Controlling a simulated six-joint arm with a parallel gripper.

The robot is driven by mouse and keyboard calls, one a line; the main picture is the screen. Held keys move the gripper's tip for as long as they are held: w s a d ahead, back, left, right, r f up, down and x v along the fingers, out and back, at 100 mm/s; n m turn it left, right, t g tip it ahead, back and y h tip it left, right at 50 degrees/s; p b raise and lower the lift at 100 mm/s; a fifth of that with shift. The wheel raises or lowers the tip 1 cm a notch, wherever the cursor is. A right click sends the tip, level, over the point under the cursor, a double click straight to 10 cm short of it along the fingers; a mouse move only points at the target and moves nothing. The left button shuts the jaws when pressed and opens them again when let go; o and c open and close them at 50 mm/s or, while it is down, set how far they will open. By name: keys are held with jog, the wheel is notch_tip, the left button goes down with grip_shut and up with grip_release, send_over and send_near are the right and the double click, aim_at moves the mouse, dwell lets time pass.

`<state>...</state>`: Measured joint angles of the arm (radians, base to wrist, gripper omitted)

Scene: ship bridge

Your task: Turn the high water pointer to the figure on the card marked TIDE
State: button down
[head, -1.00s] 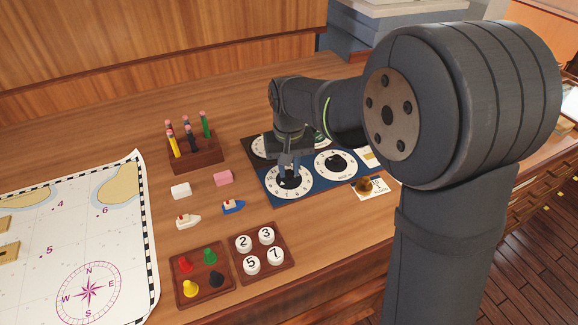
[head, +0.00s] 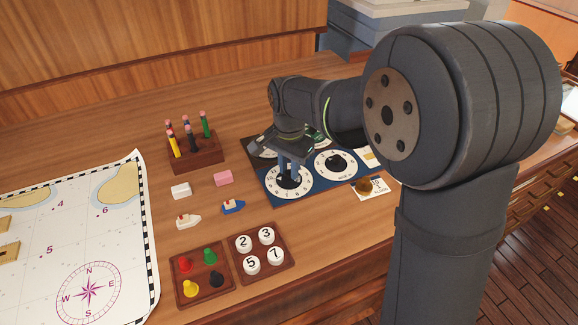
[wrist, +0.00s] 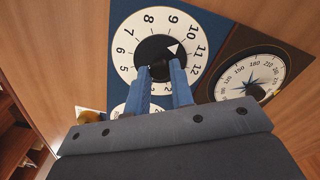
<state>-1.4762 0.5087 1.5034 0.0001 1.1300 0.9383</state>
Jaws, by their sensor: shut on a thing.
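My gripper (wrist: 163,78) is shut on the black knob (wrist: 155,49) at the centre of a white dial on a blue panel. The dial (wrist: 124,32) carries figures, with 5 to 12 readable in the wrist view. The dial's label is not legible.
A second dial (head: 323,170) with a black knob sits just right on the blue panel. A compass-like dial (wrist: 234,76) is beside it in the wrist view. A pencil block (head: 205,158), a blue boat (head: 233,207) and a tray of numbered discs (head: 264,278) stand left and in front.

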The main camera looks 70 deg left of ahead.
aim_at(289, 172)
jog(key=shift+m, duration=0.5)
jog(key=c, duration=1.3)
grip_release()
jog(key=shift+o, duration=0.2)
jog(key=shift+r, duration=0.15)
notch_tip(289, 172, up, 17)
